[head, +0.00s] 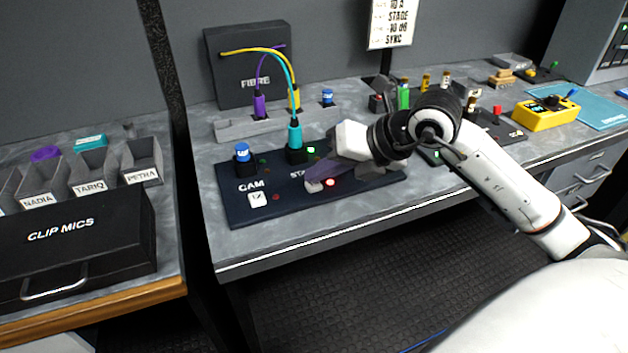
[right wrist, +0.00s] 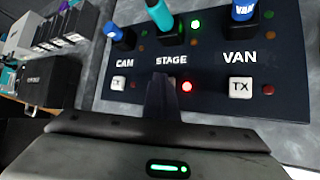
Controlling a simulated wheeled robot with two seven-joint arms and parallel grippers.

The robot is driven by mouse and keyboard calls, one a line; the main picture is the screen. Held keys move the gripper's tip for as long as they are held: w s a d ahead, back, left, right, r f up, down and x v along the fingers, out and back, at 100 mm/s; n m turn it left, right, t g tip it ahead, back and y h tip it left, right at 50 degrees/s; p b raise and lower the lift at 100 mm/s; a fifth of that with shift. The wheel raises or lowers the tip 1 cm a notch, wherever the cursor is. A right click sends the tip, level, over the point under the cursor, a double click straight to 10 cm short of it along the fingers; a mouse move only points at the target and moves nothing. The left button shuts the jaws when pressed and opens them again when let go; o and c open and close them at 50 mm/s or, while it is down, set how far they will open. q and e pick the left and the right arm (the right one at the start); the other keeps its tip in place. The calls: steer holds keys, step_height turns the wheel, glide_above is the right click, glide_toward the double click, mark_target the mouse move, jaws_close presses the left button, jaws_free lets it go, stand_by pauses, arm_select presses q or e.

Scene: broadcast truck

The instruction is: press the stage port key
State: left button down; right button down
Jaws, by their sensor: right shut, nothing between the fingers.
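The dark port panel (head: 240,213) lies on the bench, with ports labelled CAM, STAGE and, in the right wrist view, VAN. A teal plug (head: 295,135) stands in the STAGE port beside a lit green light (head: 311,150). My right gripper (head: 316,180) is shut and empty, its fingertips down at the spot below the STAGE label. The stage key there is mostly hidden by the fingers; I cannot tell if it is pressed. A red light (right wrist: 186,87) glows just right of the fingertips. The CAM key (head: 258,199) and VAN key (right wrist: 241,87) are white. My left gripper is out of view.
Teal and yellow cables arch up behind the panel near the FIBRE box (head: 240,80). A yellow device (head: 546,112) sits farther right. The CLIP MICS case (head: 75,240) and labelled bins stand on the left bench, across a gap.

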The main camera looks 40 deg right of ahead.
mark_target(319, 186)
steer(key=shift+r, duration=0.25)
steer(key=shift+r+p, duration=2.1)
steer(key=shift+r, duration=1)
steer(key=shift+f, duration=0.1)
